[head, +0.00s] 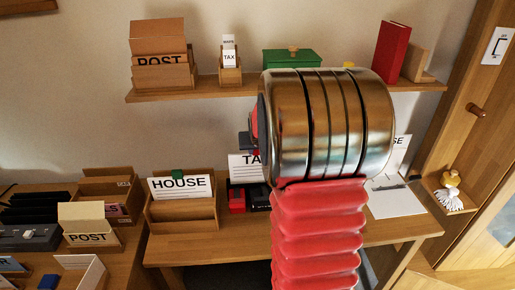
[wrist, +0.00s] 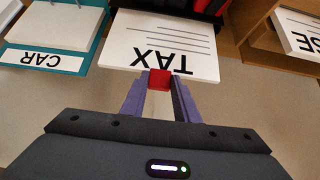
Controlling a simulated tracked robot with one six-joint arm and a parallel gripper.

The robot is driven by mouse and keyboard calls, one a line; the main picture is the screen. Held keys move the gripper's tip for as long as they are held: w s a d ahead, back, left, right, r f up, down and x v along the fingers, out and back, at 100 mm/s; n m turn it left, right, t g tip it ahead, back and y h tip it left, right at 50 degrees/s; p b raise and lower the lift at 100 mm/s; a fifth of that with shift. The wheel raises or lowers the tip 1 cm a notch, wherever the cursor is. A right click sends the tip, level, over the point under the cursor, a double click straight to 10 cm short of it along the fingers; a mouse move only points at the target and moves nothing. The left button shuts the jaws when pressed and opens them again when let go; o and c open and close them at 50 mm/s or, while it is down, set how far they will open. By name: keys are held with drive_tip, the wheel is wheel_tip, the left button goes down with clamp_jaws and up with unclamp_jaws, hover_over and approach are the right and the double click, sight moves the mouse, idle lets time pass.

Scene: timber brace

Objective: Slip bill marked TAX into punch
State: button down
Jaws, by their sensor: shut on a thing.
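The bill marked TAX (wrist: 165,40) is a white card with black letters and ruled lines, upside down in the wrist view. My gripper (wrist: 160,85) is shut on the red tab (wrist: 160,78) at the bill's lettered edge. In the head view the bill (head: 240,167) shows partly behind my arm, and my gripper is mostly hidden. A red device (head: 237,200) and a black one (head: 259,197) sit on the desk below the bill; I cannot tell surely which is the punch. In the wrist view, dark and red parts (wrist: 198,6) lie at the bill's far edge; contact is unclear.
A wooden holder (head: 182,217) with the HOUSE bill (head: 180,186) stands left of the bill. A teal-edged CAR item (wrist: 42,60) is at left in the wrist view. A white sheet (head: 395,200) lies on the desk at right. A shelf (head: 200,91) runs above.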

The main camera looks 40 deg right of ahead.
sight(257, 160)
drive_tip(key=shift+f, duration=2.1)
drive_tip(key=c, duration=1.3)
unclamp_jaws()
drive_tip(key=shift+o, duration=0.4)
